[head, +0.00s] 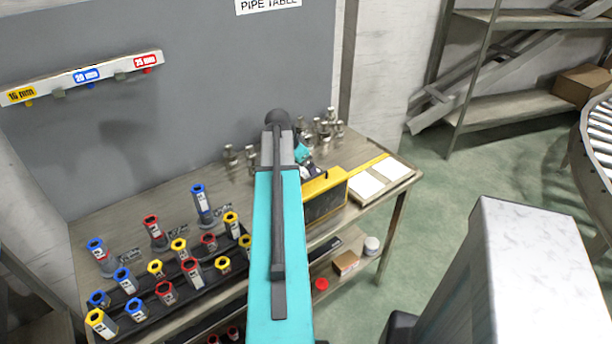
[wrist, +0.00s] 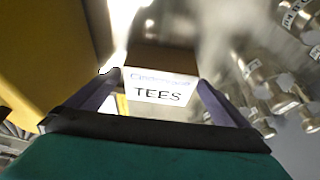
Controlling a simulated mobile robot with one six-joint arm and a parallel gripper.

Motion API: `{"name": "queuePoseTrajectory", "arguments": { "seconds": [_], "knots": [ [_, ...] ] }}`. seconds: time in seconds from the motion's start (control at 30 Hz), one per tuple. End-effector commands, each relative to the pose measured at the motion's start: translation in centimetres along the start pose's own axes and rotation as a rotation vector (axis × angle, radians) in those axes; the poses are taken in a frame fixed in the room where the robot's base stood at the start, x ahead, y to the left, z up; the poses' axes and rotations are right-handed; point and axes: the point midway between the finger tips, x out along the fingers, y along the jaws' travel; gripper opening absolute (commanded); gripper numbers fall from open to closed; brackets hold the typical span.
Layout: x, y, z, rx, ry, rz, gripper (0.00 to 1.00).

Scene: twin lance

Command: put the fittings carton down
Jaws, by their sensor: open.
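The fittings carton (wrist: 160,90) is a small box with a brown top and a white face lettered "TEES". In the wrist view it sits between the two fingers of my gripper (wrist: 159,79). The fingers stand apart, one on each side of the carton. I cannot tell whether they touch it or what lies directly under it. In the head view my teal arm hides the carton and most of the gripper, at the back of the pipe table (head: 140,205).
A yellow-edged bin (head: 325,194) stands close by; a yellow wall (wrist: 45,50) fills the wrist view's left. Metal fittings (head: 325,130) crowd the back, also at the wrist view's right (wrist: 270,95). Coloured-capped pipe holders (head: 165,292) cover the table's left. White pads (head: 366,187) lie right.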

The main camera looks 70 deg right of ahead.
Motion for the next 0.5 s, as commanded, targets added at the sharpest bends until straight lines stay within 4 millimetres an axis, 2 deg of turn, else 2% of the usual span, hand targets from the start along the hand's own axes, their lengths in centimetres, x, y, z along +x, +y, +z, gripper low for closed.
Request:
{"name": "queuePoseTrajectory", "arguments": {
  "seconds": [0.2,0.5],
  "knots": [
    [1.5,0.0,0.0,0.001,0.0,0.001,1.0],
    [1.7,0.1,-0.1,0.001,0.0,0.0,1.0]
  ]
}}
